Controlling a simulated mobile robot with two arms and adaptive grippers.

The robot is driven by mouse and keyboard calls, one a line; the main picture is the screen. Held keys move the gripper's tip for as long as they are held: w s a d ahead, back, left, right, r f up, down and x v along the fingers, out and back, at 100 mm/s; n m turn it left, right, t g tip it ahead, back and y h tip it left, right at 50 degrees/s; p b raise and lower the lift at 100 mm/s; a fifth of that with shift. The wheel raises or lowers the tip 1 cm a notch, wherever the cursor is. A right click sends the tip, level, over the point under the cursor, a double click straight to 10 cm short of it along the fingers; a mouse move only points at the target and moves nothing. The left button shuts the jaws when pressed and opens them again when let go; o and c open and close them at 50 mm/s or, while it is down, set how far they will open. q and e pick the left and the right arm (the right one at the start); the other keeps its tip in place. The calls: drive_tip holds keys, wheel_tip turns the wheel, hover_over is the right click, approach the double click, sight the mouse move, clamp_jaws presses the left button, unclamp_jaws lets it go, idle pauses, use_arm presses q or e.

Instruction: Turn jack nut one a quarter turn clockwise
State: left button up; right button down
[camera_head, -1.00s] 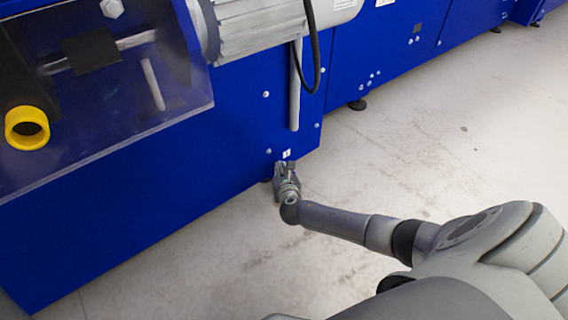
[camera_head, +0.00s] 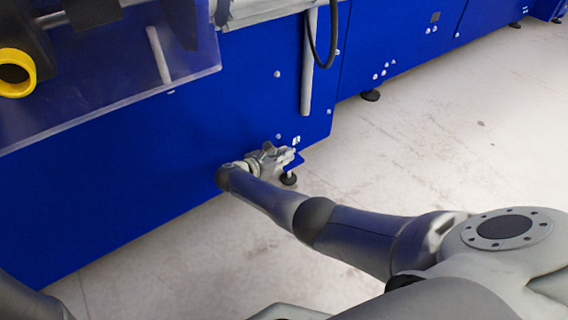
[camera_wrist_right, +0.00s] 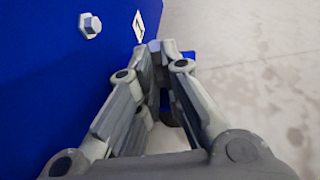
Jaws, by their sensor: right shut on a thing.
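My right gripper (camera_head: 288,154) is at the lower corner of the blue machine, its fingers pointing right, beside a small white label (camera_head: 296,141). In the right wrist view the fingers (camera_wrist_right: 158,48) come together at their tips, just below the label (camera_wrist_right: 139,26). They are shut on jack nut one, which the fingers hide. A dark levelling foot (camera_head: 289,179) stands on the floor under a blue tab, just below the gripper. My left gripper is not in view.
The blue machine panel (camera_head: 130,190) fills the left, close beside my right arm. A hex bolt (camera_wrist_right: 91,26) sticks out of it. A grey vertical bar (camera_head: 307,65) and a black cable hang above. The pale floor (camera_head: 440,150) to the right is clear.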

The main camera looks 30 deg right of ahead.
drive_tip(key=shift+w+d+m+g+h+b, duration=0.1)
drive_tip(key=shift+w+m+g+h+b, duration=0.15)
drive_tip(key=shift+m+g+b, duration=0.4)
drive_tip(key=c, duration=1.6)
unclamp_jaws()
drive_tip(key=shift+o, duration=0.2)
drive_tip(key=shift+s, duration=0.1)
drive_tip(key=v, duration=1.2)
